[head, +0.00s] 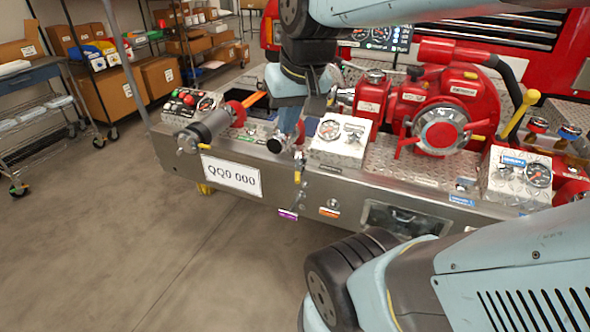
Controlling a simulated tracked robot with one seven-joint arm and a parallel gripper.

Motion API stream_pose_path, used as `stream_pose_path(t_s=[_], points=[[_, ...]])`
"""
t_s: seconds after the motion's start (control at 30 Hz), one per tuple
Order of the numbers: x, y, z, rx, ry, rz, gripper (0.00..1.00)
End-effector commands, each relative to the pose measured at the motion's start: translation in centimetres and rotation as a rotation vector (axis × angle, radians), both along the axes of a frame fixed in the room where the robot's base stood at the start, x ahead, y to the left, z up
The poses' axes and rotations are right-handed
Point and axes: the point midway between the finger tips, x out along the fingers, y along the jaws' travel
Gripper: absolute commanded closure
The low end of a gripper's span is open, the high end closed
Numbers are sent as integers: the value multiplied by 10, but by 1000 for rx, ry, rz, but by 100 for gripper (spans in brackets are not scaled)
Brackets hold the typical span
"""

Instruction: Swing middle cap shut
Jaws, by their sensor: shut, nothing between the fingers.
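My arm comes down from the top of the head view to the bumper. My gripper (283,138) is at its lower end, small and partly lost against the bumper parts; it is shut and empty. It is close to the bumper's front edge, between the left silver pipe (210,130) and the middle gauge panel (340,138). I cannot clearly make out the middle cap; my arm hides part of that spot. A small fitting with a yellow tip (298,168) hangs at the front edge just right of my gripper. The red pump (465,95) carries a round silver cover (440,130).
The metal bumper (350,185) bears a number plate (231,174), a left control panel (190,105) and a right gauge panel (518,176). A yellow-handled lever (520,112) rises at the right. Shelves with boxes (125,90) stand at the left. The floor in front is clear.

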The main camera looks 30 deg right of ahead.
Motion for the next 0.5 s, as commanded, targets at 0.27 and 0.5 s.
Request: stream_pose_path(t_s=[0.27, 0.5], points=[[30, -22, -36, 190, 249, -219, 100], [53, -46, -67, 382, 439, -412, 100]])
